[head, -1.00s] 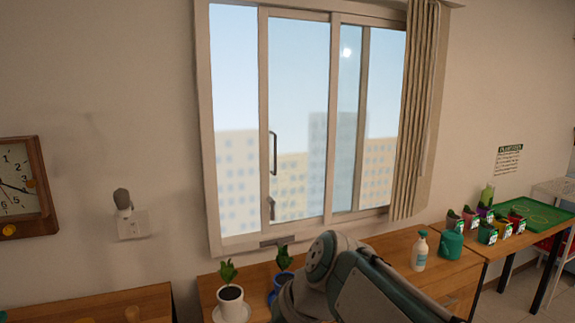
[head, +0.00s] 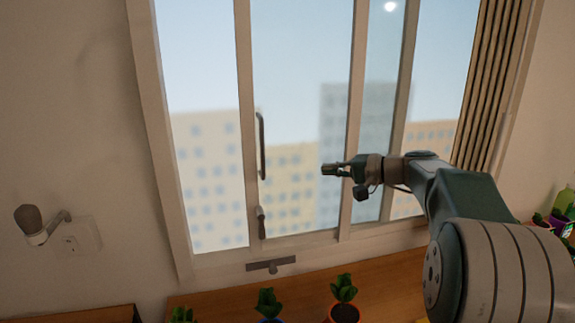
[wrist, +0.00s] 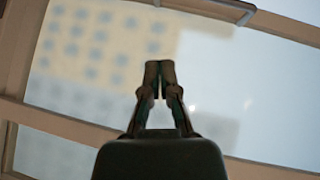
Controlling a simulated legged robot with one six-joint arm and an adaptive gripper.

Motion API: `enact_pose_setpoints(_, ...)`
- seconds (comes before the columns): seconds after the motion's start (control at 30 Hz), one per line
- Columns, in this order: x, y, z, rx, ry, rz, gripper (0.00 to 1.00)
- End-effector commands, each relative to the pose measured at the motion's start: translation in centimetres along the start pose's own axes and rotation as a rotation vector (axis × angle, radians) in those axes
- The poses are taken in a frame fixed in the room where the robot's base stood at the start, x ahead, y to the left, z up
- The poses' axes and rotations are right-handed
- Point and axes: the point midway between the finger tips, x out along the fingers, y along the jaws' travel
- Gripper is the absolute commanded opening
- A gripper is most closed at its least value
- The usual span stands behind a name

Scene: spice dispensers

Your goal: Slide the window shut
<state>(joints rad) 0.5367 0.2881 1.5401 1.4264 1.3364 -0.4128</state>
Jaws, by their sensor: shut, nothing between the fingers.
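The window (head: 300,110) fills the middle of the head view. Its sliding sash has a left upright (head: 247,120) with a long dark handle (head: 261,145) and a small latch (head: 261,221) below it. Left of that upright, a tall strip of the window shows the buildings outside. My gripper (head: 326,169) is in front of the sash glass, right of the handle and apart from it, pointing left. In the wrist view my gripper (wrist: 160,66) is shut and empty, with glass behind it. The handle also shows at the top of the wrist view (wrist: 228,6).
Potted plants (head: 342,295) stand on the wooden table (head: 225,305) below the window. A gathered curtain (head: 492,85) hangs at the right. A wall fixture (head: 42,226) is at the left. The space before the glass around the handle is clear.

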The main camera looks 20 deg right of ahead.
Motion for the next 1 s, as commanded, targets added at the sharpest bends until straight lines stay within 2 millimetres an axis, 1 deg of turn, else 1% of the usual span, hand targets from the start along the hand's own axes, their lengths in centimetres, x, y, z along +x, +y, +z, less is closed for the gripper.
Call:
enact_pose_setpoints(0.07, 0.1, -0.1, -0.2, -0.001, 0.004, -0.009, 0.0)
enact_pose_setpoints(0.17, 1.0, -0.2, 0.0, -0.003, 0.002, -0.008, 0.0)
enact_pose_setpoints(0.27, 2.6, -0.2, 0.1, -0.003, -0.001, -0.007, 0.0)
enact_pose_setpoints(0.67, 9.4, 0.2, -0.6, 0.004, 0.0, -0.011, 0.0)
enact_pose_setpoints(0.7, 10.2, 0.1, -0.5, 0.003, 0.0, -0.011, 0.0)
enact_pose_setpoints(0.8, 11.3, -0.1, 1.0, 0.003, 0.001, -0.01, 0.0)
enact_pose_setpoints(1.0, 12.7, -0.1, 2.3, 0.001, 0.003, -0.008, 0.0)
